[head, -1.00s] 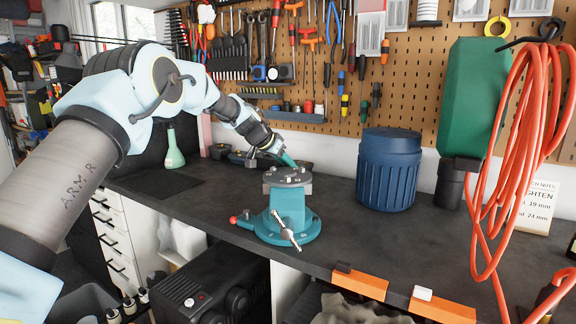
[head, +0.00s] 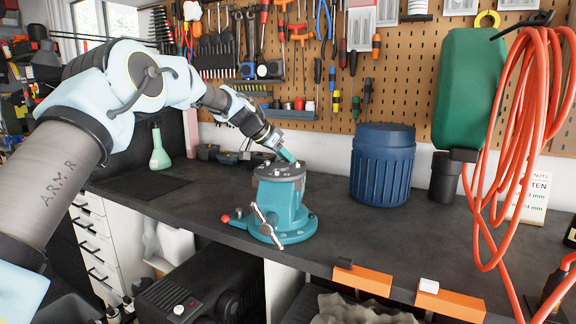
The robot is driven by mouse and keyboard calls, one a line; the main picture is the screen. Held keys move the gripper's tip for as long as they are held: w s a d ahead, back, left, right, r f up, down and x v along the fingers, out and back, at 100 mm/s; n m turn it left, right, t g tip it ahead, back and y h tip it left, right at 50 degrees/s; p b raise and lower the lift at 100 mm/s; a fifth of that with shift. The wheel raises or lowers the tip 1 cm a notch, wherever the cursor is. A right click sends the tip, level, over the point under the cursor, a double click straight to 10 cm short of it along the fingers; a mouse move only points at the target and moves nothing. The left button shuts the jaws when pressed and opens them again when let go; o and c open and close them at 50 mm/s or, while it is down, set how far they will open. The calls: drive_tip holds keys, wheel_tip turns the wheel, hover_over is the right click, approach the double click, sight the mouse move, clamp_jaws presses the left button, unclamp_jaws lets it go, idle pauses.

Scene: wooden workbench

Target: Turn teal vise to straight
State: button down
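The teal vise (head: 283,203) stands upright on the dark workbench near its front edge. It has a round base, a grey top with bolts, and a silver screw handle (head: 267,224) that hangs at its front, left of the middle. A small lever with a red knob (head: 225,218) sticks out at the left of the base. My gripper (head: 289,157) reaches down from the upper left to the back of the vise's top. A teal piece shows at its tip. The fingers are too small and partly hidden, so I cannot tell whether they are shut on the vise.
A blue ribbed bin (head: 382,165) stands on the workbench (head: 340,225) to the right. A green spray bottle (head: 159,149) and small dark trays stand behind on the left. Orange clamps (head: 362,281) sit along the front edge. An orange hose (head: 515,130) hangs at the right.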

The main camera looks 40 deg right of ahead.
drive_tip(key=shift+s+d+r+m+g+p, duration=0.15)
drive_tip(key=shift+s+d+m+g, duration=0.15)
drive_tip(key=shift+s+m, duration=0.15)
drive_tip(key=shift+s+d+f+m+g+p, duration=0.1)
drive_tip(key=shift+s+d+m+g+p, duration=0.15)
drive_tip(key=shift+s+m, duration=0.2)
drive_tip(key=shift+s+d+m+g+y, duration=0.15)
drive_tip(key=shift+s+m+g+y, duration=0.15)
drive_tip(key=shift+s+m+g, duration=0.2)
drive_tip(key=shift+s, duration=0.1)
drive_tip(key=c, duration=0.5)
unclamp_jaws()
drive_tip(key=b+v, duration=0.3)
drive_tip(key=v, duration=0.7)
drive_tip(key=shift+w+r, duration=0.2)
drive_tip(key=shift+r, duration=0.1)
